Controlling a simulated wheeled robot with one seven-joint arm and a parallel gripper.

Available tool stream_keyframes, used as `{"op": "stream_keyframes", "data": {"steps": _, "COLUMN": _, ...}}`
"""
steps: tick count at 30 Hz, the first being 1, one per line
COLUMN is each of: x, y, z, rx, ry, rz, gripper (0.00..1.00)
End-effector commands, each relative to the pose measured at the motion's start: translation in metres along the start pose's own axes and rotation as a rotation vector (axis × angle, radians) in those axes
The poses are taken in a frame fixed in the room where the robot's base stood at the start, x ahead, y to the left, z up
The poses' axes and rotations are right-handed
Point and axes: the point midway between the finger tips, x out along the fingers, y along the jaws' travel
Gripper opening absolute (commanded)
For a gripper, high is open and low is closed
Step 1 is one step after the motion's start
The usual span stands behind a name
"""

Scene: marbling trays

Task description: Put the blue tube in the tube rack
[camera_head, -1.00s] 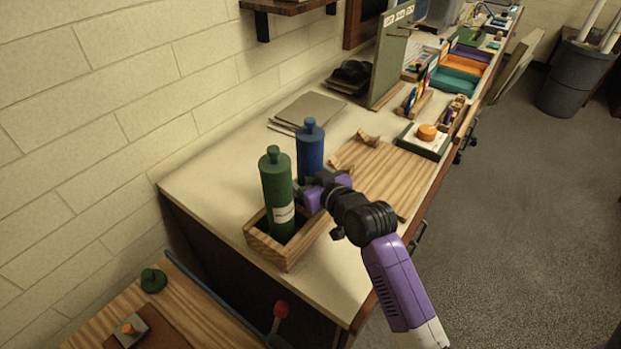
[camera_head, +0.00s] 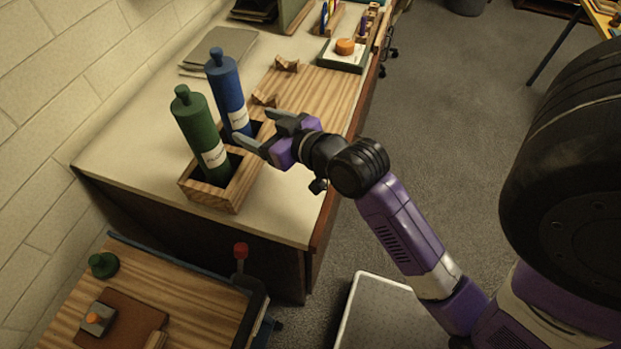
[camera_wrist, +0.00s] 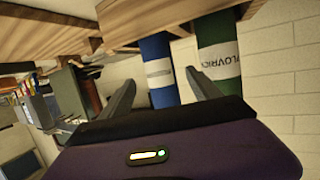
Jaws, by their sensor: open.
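The blue tube (camera_head: 228,88) stands in the wooden tube rack (camera_head: 232,195), in the slot at the far right, beside the green tube (camera_head: 198,128) in the other slot. My gripper (camera_head: 255,128) is open, with its fingers pointing left, just right of the rack and apart from the blue tube as far as I can tell. In the wrist view, the blue tube (camera_wrist: 158,72) shows between my two fingers, beyond their tips, and the green tube (camera_wrist: 218,65) is to its right.
A wooden board (camera_head: 315,95) with small wooden cradles lies behind my gripper on the pale counter (camera_head: 125,140). A tray with an orange round item (camera_head: 345,46) stands farther back. A lower wooden table (camera_head: 75,290) is at the front left.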

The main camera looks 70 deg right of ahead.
Motion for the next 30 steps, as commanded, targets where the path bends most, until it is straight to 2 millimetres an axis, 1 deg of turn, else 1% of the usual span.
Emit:
{"op": "stream_keyframes", "data": {"steps": 2, "x": -0.007, "y": -0.008, "z": 0.012, "rx": -0.005, "ry": -0.008, "rz": -0.010, "gripper": 0.72}}
{"op": "stream_keyframes", "data": {"steps": 5, "x": -0.025, "y": -0.024, "z": 0.033, "rx": -0.019, "ry": -0.012, "rz": -0.031, "gripper": 0.72}}
{"op": "stream_keyframes", "data": {"steps": 8, "x": -0.052, "y": -0.044, "z": 0.057, "rx": -0.036, "ry": -0.014, "rz": -0.062, "gripper": 0.72}}
{"op": "stream_keyframes", "data": {"steps": 9, "x": -0.065, "y": -0.051, "z": 0.065, "rx": -0.045, "ry": -0.012, "rz": -0.076, "gripper": 0.72}}
{"op": "stream_keyframes", "data": {"steps": 11, "x": -0.084, "y": -0.062, "z": 0.076, "rx": -0.055, "ry": -0.010, "rz": -0.099, "gripper": 0.72}}
{"op": "stream_keyframes", "data": {"steps": 14, "x": -0.118, "y": -0.078, "z": 0.091, "rx": -0.072, "ry": -0.004, "rz": -0.143, "gripper": 0.72}}
{"op": "stream_keyframes", "data": {"steps": 15, "x": -0.133, "y": -0.084, "z": 0.096, "rx": -0.076, "ry": -0.001, "rz": -0.162, "gripper": 0.72}}
{"op": "stream_keyframes", "data": {"steps": 17, "x": -0.155, "y": -0.091, "z": 0.102, "rx": -0.085, "ry": 0.002, "rz": -0.192, "gripper": 0.72}}
{"op": "stream_keyframes", "data": {"steps": 18, "x": -0.170, "y": -0.097, "z": 0.105, "rx": -0.089, "ry": 0.004, "rz": -0.213, "gripper": 0.72}}
{"op": "stream_keyframes", "data": {"steps": 21, "x": -0.204, "y": -0.106, "z": 0.108, "rx": -0.097, "ry": 0.011, "rz": -0.262, "gripper": 0.72}}
{"op": "stream_keyframes", "data": {"steps": 24, "x": -0.231, "y": -0.112, "z": 0.108, "rx": -0.100, "ry": 0.018, "rz": -0.302, "gripper": 0.72}}
{"op": "stream_keyframes", "data": {"steps": 27, "x": -0.248, "y": -0.115, "z": 0.107, "rx": -0.100, "ry": 0.023, "rz": -0.329, "gripper": 0.72}}
{"op": "stream_keyframes", "data": {"steps": 30, "x": -0.256, "y": -0.117, "z": 0.106, "rx": -0.100, "ry": 0.027, "rz": -0.342, "gripper": 0.72}}
